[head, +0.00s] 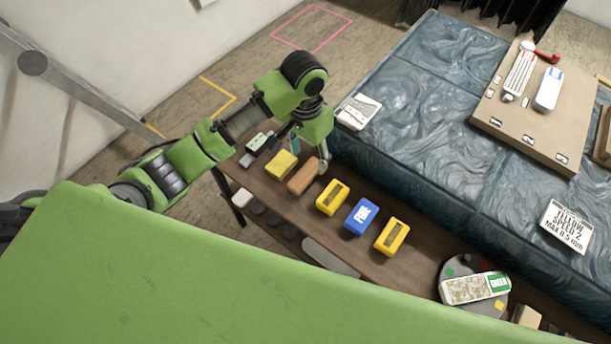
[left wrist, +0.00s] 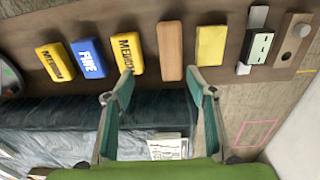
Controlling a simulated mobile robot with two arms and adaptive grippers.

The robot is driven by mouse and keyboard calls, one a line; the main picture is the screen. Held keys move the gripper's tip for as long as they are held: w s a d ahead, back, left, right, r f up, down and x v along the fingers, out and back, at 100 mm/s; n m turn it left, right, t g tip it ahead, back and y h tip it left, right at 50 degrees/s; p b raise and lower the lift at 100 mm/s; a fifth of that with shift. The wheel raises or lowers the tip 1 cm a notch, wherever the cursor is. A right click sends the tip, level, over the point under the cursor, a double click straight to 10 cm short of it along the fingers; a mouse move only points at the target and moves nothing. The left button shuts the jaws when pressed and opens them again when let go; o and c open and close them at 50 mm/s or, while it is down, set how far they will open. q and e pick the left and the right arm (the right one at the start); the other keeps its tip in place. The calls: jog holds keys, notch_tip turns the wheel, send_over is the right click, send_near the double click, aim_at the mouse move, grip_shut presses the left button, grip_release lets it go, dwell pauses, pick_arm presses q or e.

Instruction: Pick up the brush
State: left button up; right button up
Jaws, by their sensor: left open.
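A brown, wooden-looking oblong piece (head: 303,177) lies on the dark wooden shelf, between a plain yellow block (head: 281,164) and a yellow labelled block (head: 332,197). It is the likeliest brush, but no bristles show. In the left wrist view the brown piece (left wrist: 171,52) is ahead of the fingers, roughly between their lines. My left gripper (head: 309,157) is open and empty, above the shelf close to the brown piece; its spread fingers also show in the left wrist view (left wrist: 158,84). My right gripper is in neither view.
A blue labelled block (head: 361,215) and another yellow block (head: 391,236) continue the row. A round dark disc (head: 447,272) bears a green-and-white item. A blue-covered table (head: 400,130) borders the shelf, with a board (head: 520,120) on it. A white label card (head: 358,112) lies at its near-left corner.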

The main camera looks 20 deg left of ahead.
aim_at(306, 173)
pick_arm(q)
jog(key=shift+y, duration=0.3)
jog(key=f, duration=0.2)
jog(key=w+a+f, duration=0.1)
jog(key=f, duration=0.3)
jog(key=shift+w+a+f, duration=0.25)
jog(key=shift+w+f, duration=0.1)
jog(key=shift+s+d+f+p, duration=0.1)
jog(key=shift+f+p, duration=0.25)
jog(key=shift+f, duration=2.3)
jog(key=c, duration=1.3)
